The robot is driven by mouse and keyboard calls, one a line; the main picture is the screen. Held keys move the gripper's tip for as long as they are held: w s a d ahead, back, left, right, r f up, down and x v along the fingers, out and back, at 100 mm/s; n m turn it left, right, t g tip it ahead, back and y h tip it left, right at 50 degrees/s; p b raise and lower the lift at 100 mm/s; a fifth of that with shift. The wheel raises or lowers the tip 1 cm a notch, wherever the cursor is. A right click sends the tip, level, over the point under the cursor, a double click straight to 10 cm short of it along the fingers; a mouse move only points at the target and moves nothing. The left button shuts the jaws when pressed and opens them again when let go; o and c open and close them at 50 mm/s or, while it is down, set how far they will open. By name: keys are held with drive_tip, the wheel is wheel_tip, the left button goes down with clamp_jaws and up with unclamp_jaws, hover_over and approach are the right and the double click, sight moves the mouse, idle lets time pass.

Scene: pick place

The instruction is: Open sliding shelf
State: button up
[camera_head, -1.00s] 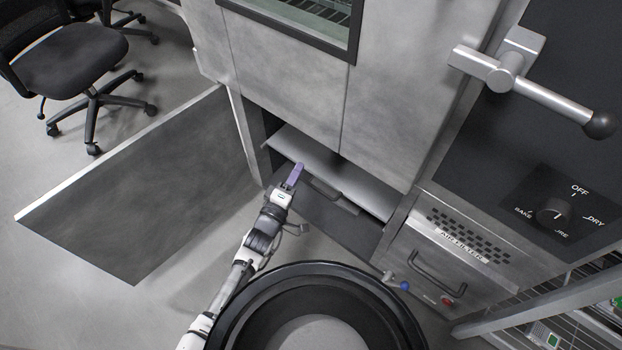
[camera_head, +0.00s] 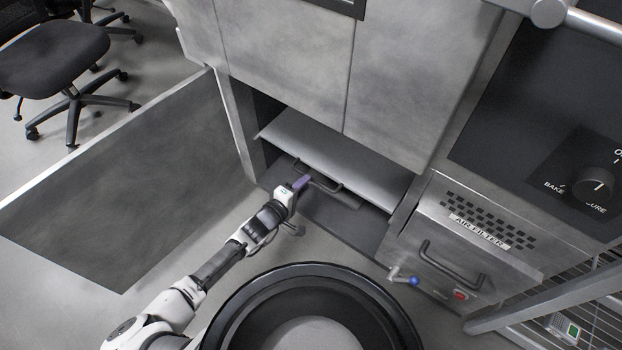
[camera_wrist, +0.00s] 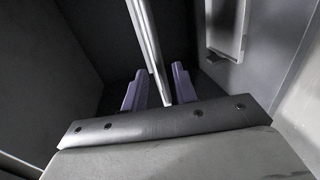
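The sliding shelf (camera_head: 350,158) is a pale flat plate inside the low open compartment of the metal cabinet. A dark bar handle (camera_head: 324,187) shows just below its front edge. My gripper (camera_head: 302,183) is at the handle's left end in the head view. In the wrist view, my gripper's two purple fingers (camera_wrist: 159,90) stand apart, with a pale straight bar (camera_wrist: 148,45) running between them. I cannot tell whether this bar is the shelf's edge or the handle. No firm contact with the fingers shows.
An open cabinet door (camera_head: 130,180) stands to the left of the compartment. An air filter drawer (camera_head: 455,245) with a handle and a blue-knobbed lever (camera_head: 408,280) is at the right. Office chairs (camera_head: 50,60) stand far left. Floor is clear between door and cabinet.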

drive_tip(key=shift+x, duration=2.25)
clamp_jaws()
